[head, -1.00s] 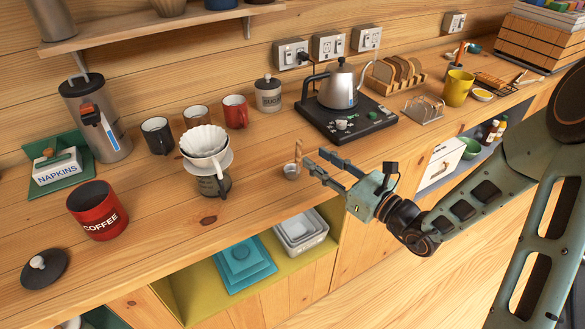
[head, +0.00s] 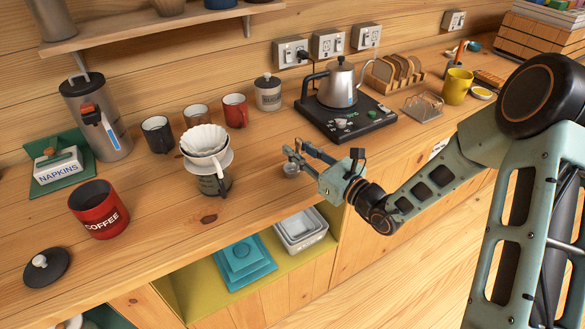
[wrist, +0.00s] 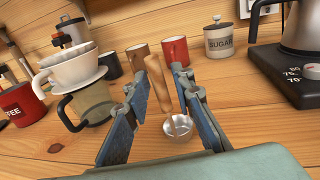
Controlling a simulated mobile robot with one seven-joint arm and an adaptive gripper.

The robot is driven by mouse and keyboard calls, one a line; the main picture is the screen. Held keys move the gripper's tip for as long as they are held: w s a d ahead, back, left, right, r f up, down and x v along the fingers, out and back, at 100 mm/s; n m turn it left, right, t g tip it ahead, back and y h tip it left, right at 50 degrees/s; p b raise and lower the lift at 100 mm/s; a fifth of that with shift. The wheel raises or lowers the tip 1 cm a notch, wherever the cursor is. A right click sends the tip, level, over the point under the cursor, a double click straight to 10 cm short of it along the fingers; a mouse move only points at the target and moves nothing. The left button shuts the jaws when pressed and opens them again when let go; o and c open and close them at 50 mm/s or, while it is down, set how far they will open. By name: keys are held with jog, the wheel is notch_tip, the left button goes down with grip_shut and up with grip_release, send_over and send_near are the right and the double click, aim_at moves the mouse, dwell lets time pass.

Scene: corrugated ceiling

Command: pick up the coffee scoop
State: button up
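The coffee scoop has a small metal bowl (head: 291,170) and a wooden handle. In the wrist view the scoop lies between the two blue-grey fingers (wrist: 162,100), with gaps on both sides. In the head view the handle is largely hidden by the fingers.
The white dripper on its carafe (head: 208,150) stands left of my gripper. Mugs (head: 235,110) and a sugar jar (head: 268,92) stand behind. The counter front edge runs close below my gripper.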

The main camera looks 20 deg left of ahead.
grip_shut()
jog(key=shift+r, duration=0.15)
